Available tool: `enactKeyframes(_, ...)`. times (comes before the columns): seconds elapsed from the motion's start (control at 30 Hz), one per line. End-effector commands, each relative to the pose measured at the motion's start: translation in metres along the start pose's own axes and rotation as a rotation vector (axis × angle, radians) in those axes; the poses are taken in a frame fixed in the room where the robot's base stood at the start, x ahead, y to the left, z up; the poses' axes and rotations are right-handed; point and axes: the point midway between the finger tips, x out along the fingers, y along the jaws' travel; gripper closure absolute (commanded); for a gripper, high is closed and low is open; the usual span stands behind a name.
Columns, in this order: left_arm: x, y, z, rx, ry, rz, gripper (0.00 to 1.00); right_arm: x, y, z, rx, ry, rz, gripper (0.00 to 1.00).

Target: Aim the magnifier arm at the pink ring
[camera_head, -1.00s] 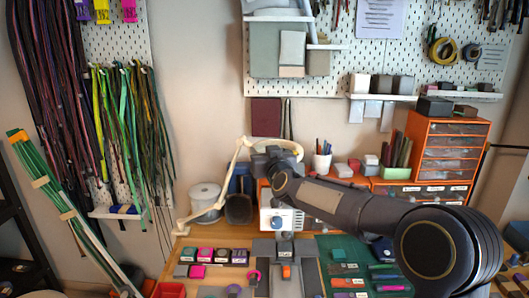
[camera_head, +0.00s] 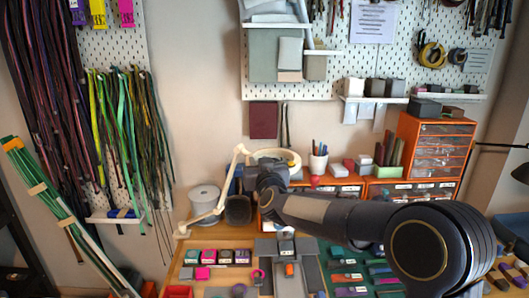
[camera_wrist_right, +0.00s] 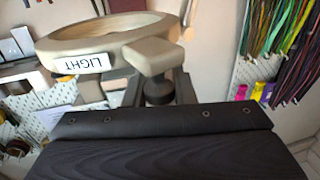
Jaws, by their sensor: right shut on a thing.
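The cream magnifier arm (camera_head: 220,204) rises from the left rear of the bench and bends at an elbow. Its round head (camera_head: 291,157) is above the back of the bench; in the right wrist view the head (camera_wrist_right: 92,52) carries a "LIGHT" label. My right gripper (camera_wrist_right: 159,90) is shut on the tan grip block (camera_wrist_right: 153,53) at the head's rim. In the head view, my wrist partly hides this hold. The small pink ring (camera_head: 258,277) lies low on the bench, left of the grey centre fixture (camera_head: 287,280). My left gripper is not in view.
A pen cup (camera_head: 318,160) and orange drawers (camera_head: 440,150) are behind my right arm. Small coloured blocks (camera_head: 224,256) and a green mat (camera_head: 345,258) occupy the front bench. Cords hang on the left wall.

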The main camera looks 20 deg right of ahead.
Motion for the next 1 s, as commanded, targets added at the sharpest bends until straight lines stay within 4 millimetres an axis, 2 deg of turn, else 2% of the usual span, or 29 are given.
enactKeyframes(0.03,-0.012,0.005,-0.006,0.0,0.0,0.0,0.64,-0.005,-0.014,-0.008,0.0,-0.001,-0.002,1.0)
enactKeyframes(0.5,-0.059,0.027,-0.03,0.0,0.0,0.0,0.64,-0.058,-0.086,-0.008,-0.002,0.005,0.217,1.0)
enactKeyframes(0.63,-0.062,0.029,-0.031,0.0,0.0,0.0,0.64,-0.066,-0.093,-0.005,-0.005,0.006,0.256,1.0)
enactKeyframes(0.93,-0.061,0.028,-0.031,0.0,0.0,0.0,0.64,-0.067,-0.092,-0.004,-0.006,0.007,0.266,1.0)
enactKeyframes(0.97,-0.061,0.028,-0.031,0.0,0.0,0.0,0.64,-0.067,-0.092,-0.004,-0.006,0.007,0.266,0.76)
enactKeyframes(1.0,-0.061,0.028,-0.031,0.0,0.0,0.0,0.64,-0.067,-0.092,-0.004,-0.006,0.007,0.267,0.7)
